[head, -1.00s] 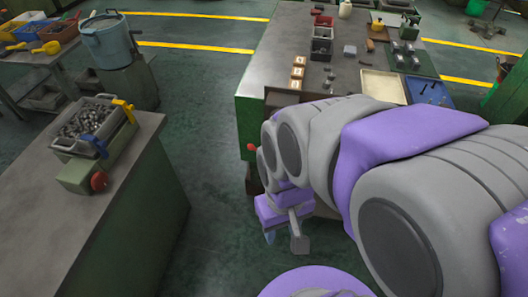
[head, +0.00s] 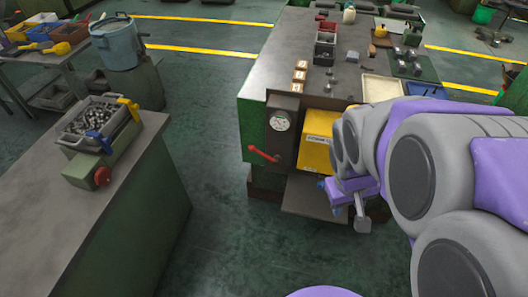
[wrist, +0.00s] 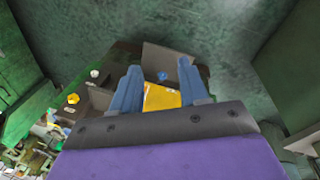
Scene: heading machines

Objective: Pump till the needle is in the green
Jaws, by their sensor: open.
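A round white gauge (head: 280,120) sits on a dark panel on the front of the green bench in the head view. Its needle and coloured zones are too small to read. A red pump lever (head: 263,154) sticks out to the left below the gauge. My gripper (wrist: 159,66) is open and empty in the wrist view, its two blue fingers apart. In the head view my gripper (head: 331,199) is low in front of the bench, right of the lever and apart from it, partly hidden by my arm.
A yellow box (head: 316,140) is right of the gauge, above a brown shelf (head: 305,196). The bench top (head: 275,70) carries trays and small parts. A left table (head: 130,200) holds a bin of metal parts (head: 97,117). The floor between is clear.

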